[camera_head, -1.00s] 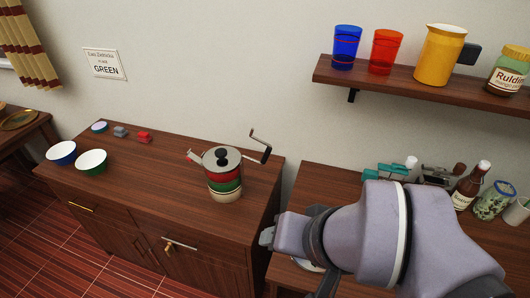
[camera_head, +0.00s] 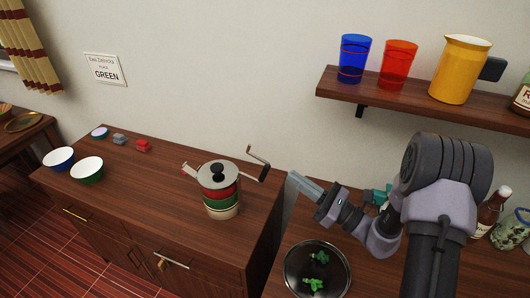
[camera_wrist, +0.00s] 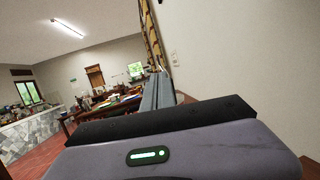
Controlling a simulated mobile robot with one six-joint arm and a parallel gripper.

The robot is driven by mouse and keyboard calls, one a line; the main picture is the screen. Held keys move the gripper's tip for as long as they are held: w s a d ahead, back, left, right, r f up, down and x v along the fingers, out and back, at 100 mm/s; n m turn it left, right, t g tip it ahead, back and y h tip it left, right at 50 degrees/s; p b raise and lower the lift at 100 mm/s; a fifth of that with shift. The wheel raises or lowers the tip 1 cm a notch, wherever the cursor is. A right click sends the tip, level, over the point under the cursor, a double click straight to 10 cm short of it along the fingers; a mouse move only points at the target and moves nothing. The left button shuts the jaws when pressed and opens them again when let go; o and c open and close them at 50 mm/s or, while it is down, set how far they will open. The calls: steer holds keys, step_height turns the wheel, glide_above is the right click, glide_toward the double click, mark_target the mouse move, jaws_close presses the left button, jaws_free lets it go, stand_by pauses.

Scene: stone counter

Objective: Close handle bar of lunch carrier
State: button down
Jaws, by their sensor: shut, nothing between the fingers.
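The lunch carrier (camera_head: 220,191) stands upright on the wooden cabinet, with red, green and cream tiers and a metal lid with a black knob. Its handle bar (camera_head: 257,160) is swung out to the right of the lid, with a dark grip at its end. A small metal and red piece sticks out at the carrier's left. My gripper (camera_head: 293,177) is shut and empty, to the right of the handle bar and apart from it, pointing left. In the wrist view the shut fingers (camera_wrist: 158,90) point into the room; the carrier is not visible there.
A dark bowl (camera_head: 289,270) with green pieces stands on the right table. Two bowls, blue (camera_head: 59,159) and green (camera_head: 87,170), and small items sit at the cabinet's left. A shelf (camera_head: 400,102) with cups and a yellow jug (camera_head: 461,68) hangs above my arm.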

steer(key=b+x, duration=0.1)
steer(key=x, duration=1.1)
steer(key=shift+f, duration=0.1)
